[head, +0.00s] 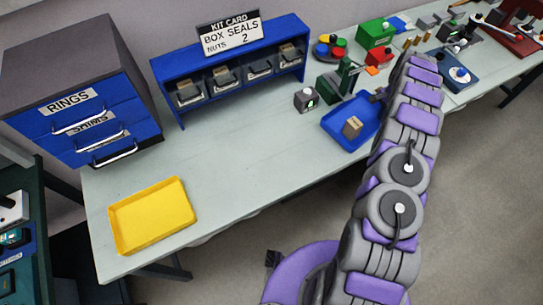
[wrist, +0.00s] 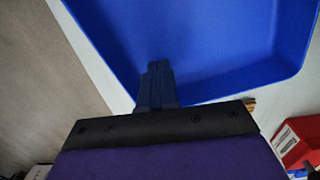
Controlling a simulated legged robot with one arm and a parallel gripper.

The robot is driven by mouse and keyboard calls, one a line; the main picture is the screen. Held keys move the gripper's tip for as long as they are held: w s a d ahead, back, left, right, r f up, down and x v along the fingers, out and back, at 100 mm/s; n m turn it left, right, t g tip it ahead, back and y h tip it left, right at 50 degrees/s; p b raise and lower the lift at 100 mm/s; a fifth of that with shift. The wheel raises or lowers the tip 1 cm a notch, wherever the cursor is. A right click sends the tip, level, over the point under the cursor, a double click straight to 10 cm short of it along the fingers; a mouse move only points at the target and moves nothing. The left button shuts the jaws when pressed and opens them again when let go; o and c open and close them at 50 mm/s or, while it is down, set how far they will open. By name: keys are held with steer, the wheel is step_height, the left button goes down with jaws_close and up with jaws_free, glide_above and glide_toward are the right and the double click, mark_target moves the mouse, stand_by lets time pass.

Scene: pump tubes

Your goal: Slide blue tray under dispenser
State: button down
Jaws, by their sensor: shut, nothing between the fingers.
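The blue tray (head: 335,131) lies on the bench left of my arm, with a small brown box (head: 352,127) in it. In the wrist view the tray (wrist: 200,45) fills the upper part. My gripper (wrist: 157,68) is shut and empty, its fingertips overlapping the tray's near edge; I cannot tell whether they touch it. In the head view my gripper (head: 380,95) is at the tray's right side, partly hidden by my arm. A green stand with a lever (head: 340,80), possibly the dispenser, stands just behind the tray.
A small grey box (head: 306,99) sits left of the tray. A red box (head: 379,56) and green box (head: 376,33) are behind. A yellow tray (head: 152,215) lies at the front left. The bench between the two trays is clear.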

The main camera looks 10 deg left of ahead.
steer(key=shift+a+r, duration=0.25)
steer(key=shift+a, duration=0.2)
steer(key=shift+r, duration=0.35)
step_height(320, 180, up, 6)
steer(key=shift+f+p, duration=0.1)
steer(key=shift+p, duration=0.7)
steer(key=shift+d, duration=0.3)
